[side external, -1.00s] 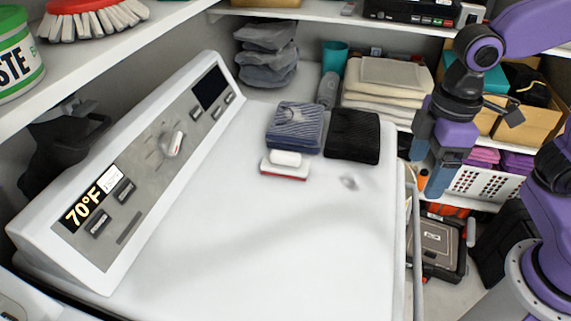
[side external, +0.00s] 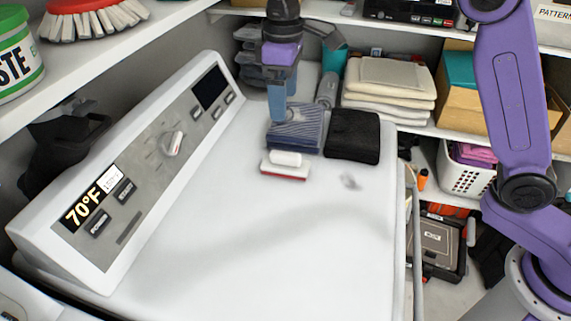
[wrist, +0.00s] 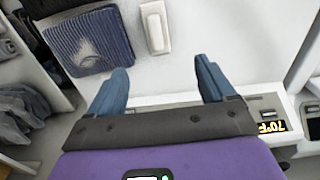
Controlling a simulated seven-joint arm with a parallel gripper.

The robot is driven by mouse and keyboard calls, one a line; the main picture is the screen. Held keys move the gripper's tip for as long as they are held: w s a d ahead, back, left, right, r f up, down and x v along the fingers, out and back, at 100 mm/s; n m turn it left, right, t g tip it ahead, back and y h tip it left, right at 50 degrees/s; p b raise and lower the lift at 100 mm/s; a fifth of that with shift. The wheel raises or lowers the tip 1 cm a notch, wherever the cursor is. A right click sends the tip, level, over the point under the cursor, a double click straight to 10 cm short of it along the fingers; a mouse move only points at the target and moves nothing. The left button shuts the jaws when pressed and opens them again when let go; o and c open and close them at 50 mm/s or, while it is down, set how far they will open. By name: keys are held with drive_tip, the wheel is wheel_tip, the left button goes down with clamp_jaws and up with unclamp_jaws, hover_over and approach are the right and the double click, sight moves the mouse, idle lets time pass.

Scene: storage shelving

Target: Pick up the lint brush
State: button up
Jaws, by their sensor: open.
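The lint brush (side external: 285,166), a small block with a white top and a red lower edge, lies on the white machine top, just in front of a folded blue ribbed cloth. It also shows near the top centre of the wrist view (wrist: 155,27). My gripper (side external: 279,116) is above the machine, over or behind the blue cloth in the side view, pointing down. In the wrist view its two blue fingers (wrist: 161,70) are spread with nothing between them. The brush lies beyond the fingertips, between their lines and apart from them.
The folded blue cloth (side external: 297,136) lies close behind the brush, with a folded black cloth (side external: 353,136) to its right. The sloping control panel (side external: 140,165) rises at left. Stacked grey cloths (wrist: 22,105) stand behind. The machine top (side external: 270,240) in front is clear.

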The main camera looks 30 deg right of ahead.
approach(285, 153)
drive_tip(key=f, duration=0.6)
drive_tip(key=shift+a+f, duration=0.3)
drive_tip(key=shift+f, duration=0.1)
drive_tip(key=shift+s+d+f, duration=0.1)
drive_tip(key=shift+d+f, duration=0.05)
drive_tip(key=shift+f, duration=1.2)
drive_tip(key=shift+d+f, duration=0.15)
drive_tip(key=shift+f, duration=1.2)
drive_tip(key=c, duration=1.2)
